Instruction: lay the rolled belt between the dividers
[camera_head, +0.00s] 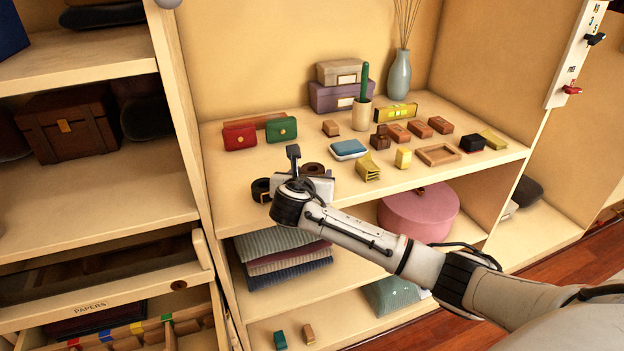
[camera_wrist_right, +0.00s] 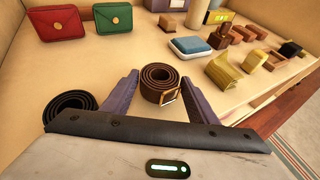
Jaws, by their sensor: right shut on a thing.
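A brown rolled belt (camera_head: 314,169) with a brass-coloured buckle is at the front of the middle shelf. In the right wrist view the rolled belt (camera_wrist_right: 158,84) sits upright between the two fingers of my right gripper (camera_wrist_right: 157,88), which is shut on it. In the head view my right gripper (camera_head: 296,168) partly hides the belt. A black rolled belt (camera_head: 261,190) lies just left of the gripper; it also shows in the right wrist view (camera_wrist_right: 70,106). Wooden dividers with coloured tabs (camera_head: 120,333) show in the open lower drawer at bottom left. My left gripper is out of view.
A drawer front marked PAPERS (camera_head: 90,309) stands pulled out above the dividers. Red (camera_head: 239,136) and green (camera_head: 281,128) purses stand behind the belt. A pink round box (camera_head: 418,212) is below.

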